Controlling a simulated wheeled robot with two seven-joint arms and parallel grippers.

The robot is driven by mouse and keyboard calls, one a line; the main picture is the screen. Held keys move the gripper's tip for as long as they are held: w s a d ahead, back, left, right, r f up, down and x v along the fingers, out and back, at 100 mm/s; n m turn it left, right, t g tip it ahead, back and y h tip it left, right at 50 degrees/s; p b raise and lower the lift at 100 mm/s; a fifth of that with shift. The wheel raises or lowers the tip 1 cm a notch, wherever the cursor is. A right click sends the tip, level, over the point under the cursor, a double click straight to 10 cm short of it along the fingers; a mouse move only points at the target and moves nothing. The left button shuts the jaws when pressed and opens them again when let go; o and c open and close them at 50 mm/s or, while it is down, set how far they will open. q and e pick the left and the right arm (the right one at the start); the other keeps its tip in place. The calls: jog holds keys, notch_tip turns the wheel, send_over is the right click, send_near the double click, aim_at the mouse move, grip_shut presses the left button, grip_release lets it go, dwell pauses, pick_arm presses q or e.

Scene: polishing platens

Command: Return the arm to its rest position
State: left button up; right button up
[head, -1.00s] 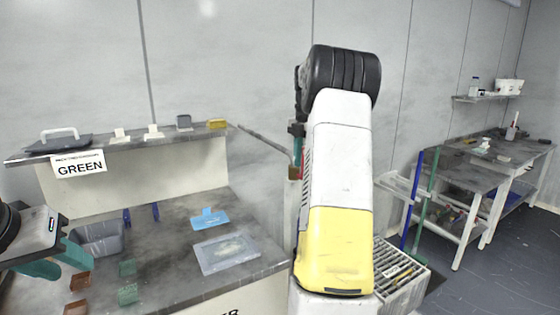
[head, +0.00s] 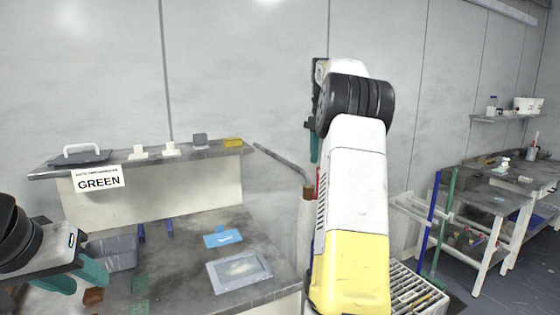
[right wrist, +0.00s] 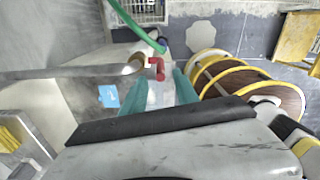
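My right arm (head: 358,180), white and yellow with a black joint, stands upright in the middle of the head view. My right gripper (right wrist: 163,88) shows two teal fingers spread apart in the right wrist view. A red hooked fitting at a metal pipe shows between and beyond them; I see nothing clasped. In the head view this gripper is mostly hidden behind the arm, with only some teal showing. My left gripper (head: 84,281) is at the lower left of the head view, its teal fingers apart and empty above the counter.
A shelf (head: 120,160) bears a GREEN label. A metal pipe (head: 280,160) runs close to my right arm. Side tables stand at right.

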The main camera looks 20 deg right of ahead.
jog(key=s+a+r+m+t, duration=0.2)
jog(key=s+a+m, duration=0.3)
jog(key=a, duration=0.3)
jog(key=s+a+r+m+t, duration=0.1)
jog(key=s+a+m, duration=0.35)
jog(key=a, duration=0.35)
jog(key=s+a+f+m+t+y, duration=0.1)
jog(key=s+a+f+m, duration=0.4)
jog(key=s, duration=0.3)
jog(key=s+a+f+m+t+y, duration=0.1)
jog(key=s+a+f+m+t, duration=0.1)
jog(key=s+a+f+m, duration=0.2)
jog(key=s+a+m, duration=0.2)
jog(key=s, duration=0.2)
jog(key=shift+s+a+f, duration=0.35)
jog(key=shift+f, duration=0.05)
